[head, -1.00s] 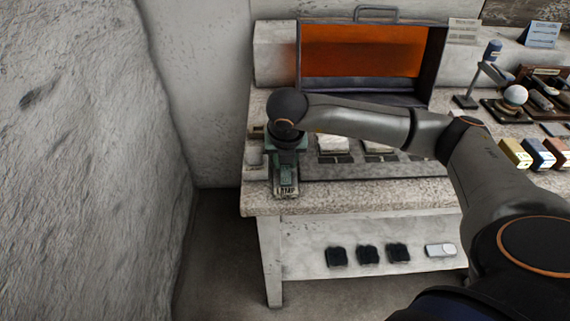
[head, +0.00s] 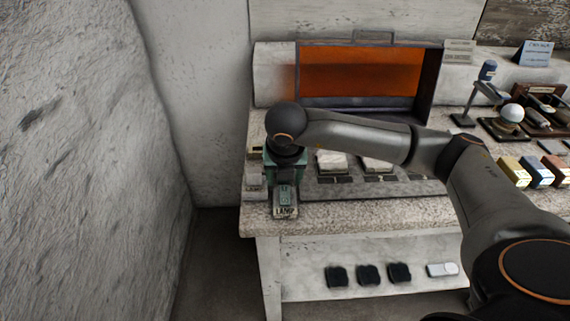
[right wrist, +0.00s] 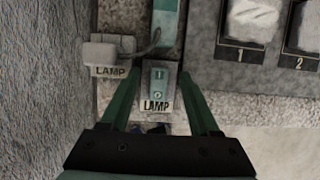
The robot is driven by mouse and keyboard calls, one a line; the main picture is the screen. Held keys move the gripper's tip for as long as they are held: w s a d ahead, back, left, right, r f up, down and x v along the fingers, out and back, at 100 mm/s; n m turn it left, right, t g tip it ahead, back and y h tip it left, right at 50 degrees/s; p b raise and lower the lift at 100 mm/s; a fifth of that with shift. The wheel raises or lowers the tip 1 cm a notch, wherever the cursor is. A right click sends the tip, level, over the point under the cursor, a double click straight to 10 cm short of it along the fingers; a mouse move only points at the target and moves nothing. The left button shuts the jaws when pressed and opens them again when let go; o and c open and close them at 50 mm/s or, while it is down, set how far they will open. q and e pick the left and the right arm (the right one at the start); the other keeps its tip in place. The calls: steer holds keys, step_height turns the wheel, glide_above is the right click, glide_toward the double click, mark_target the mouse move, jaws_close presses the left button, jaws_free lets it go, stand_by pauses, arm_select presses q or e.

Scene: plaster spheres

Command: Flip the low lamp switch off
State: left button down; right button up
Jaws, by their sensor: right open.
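The lamp switch (right wrist: 159,84) is a small plate with a rocker, marked LAMP on its front. In the right wrist view it sits between the two green fingers of my right gripper (right wrist: 163,85), which is open around it; I cannot tell whether a finger touches it. In the head view the switch (head: 285,197) is at the table's front left edge, just in front of my right gripper (head: 285,172), which is largely hidden by my wrist. My left gripper is out of view.
A pale block labelled LAMP (right wrist: 105,54) stands left of the switch. A tray with numbered pale samples (right wrist: 252,22) lies to the right. An orange-fronted box (head: 360,72) is at the back. A rough wall (head: 80,160) bounds the left. A lower shelf (head: 310,280) holds dark pieces.

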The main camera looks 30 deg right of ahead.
steer(key=v, duration=1)
steer(key=shift+r, duration=0.3)
steer(key=shift+s, duration=0.1)
